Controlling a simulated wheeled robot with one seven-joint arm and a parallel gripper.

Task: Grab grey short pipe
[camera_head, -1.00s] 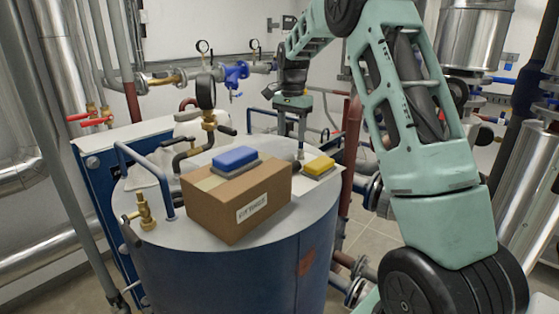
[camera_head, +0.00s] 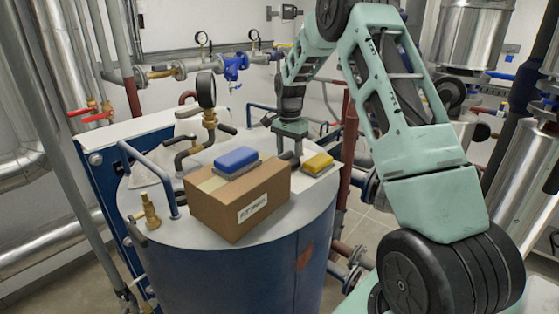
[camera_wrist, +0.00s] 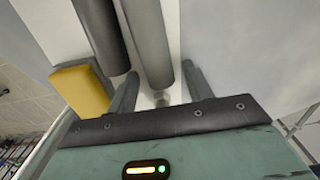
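Two pipes lie side by side in the wrist view: a lighter grey pipe (camera_wrist: 148,40) and a darker grey pipe (camera_wrist: 101,32) to its left. My gripper (camera_wrist: 160,78) is open, with one finger on each side of the lighter pipe's near end. Gaps show between that pipe and both fingers. The darker pipe is outside the left finger. In the head view my gripper (camera_head: 291,140) is low over the tank top, behind the cardboard box. Its fingertips are hard to make out there, and the box hides most of the pipes.
The cardboard box (camera_head: 238,205) carries a blue sponge (camera_head: 236,158) and stands on the round tank (camera_head: 160,230). A yellow sponge (camera_head: 318,163) lies right of my gripper; it also shows in the wrist view (camera_wrist: 80,90). A pressure gauge (camera_head: 206,90) and blue rails stand nearby.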

